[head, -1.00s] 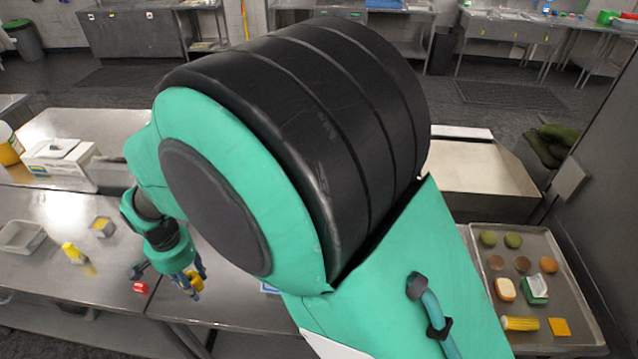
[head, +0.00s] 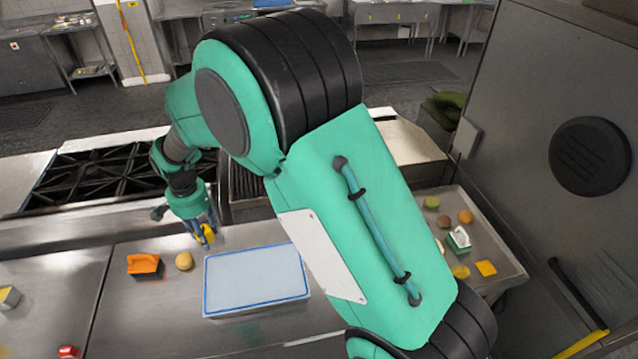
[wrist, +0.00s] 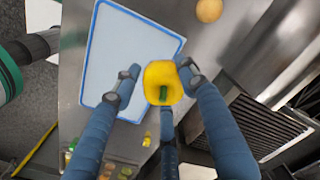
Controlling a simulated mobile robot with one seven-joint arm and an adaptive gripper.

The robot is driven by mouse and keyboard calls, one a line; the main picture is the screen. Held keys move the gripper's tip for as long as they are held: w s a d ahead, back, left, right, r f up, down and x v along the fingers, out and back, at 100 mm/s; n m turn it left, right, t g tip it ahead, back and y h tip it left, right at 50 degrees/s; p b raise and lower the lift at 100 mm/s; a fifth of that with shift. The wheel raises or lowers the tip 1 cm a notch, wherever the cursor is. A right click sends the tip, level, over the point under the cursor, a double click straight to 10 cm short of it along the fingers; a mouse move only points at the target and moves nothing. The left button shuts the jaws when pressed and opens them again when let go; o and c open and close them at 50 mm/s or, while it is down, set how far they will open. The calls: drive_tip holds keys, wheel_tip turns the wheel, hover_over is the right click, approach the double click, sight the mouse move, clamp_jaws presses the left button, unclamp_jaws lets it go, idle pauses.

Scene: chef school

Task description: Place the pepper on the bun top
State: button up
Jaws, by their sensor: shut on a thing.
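My gripper (head: 203,232) is shut on the yellow pepper (head: 205,236) and holds it above the steel counter, close to the far left corner of the cutting board. In the wrist view the pepper (wrist: 163,85) sits between the blue fingers of my gripper (wrist: 160,78), its green stem showing. A round tan bun piece (head: 184,261), which looks like the bun top, lies on the counter just below and left of my gripper. It also shows at the top of the wrist view (wrist: 209,10), apart from the pepper.
A blue-edged cutting board (head: 258,278) lies right of the bun piece. An orange block-like item (head: 144,264) lies left of it. A stove (head: 110,172) and grill stand behind. A tray (head: 505,262) with several foods is at right. A red item (head: 67,352) lies front left.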

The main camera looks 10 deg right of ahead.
drive_tip(key=w+d+m, duration=0.2)
drive_tip(key=w+d, duration=0.5)
drive_tip(key=d, duration=0.5)
drive_tip(key=w+d+m, duration=0.2)
drive_tip(key=w+d, duration=0.5)
drive_tip(key=d, duration=0.6)
drive_tip(key=w+d+m, duration=0.2)
drive_tip(key=d, duration=1)
drive_tip(key=w+d+m, duration=0.2)
drive_tip(key=d, duration=1.1)
drive_tip(key=s+d+m, duration=0.2)
drive_tip(key=s+d, duration=0.1)
drive_tip(key=d, duration=1.1)
drive_tip(key=s+d+m, duration=0.2)
drive_tip(key=s+d, duration=0.1)
drive_tip(key=d, duration=1.1)
drive_tip(key=s+d+m+b, duration=0.1)
drive_tip(key=s+d, duration=0.3)
drive_tip(key=d, duration=0.4)
drive_tip(key=s+d+m, duration=0.1)
drive_tip(key=s+d, duration=0.4)
drive_tip(key=d, duration=0.4)
wheel_tip(320, 180, down, 4)
drive_tip(key=shift+f, duration=0.55)
drive_tip(key=shift+f, duration=3.1)
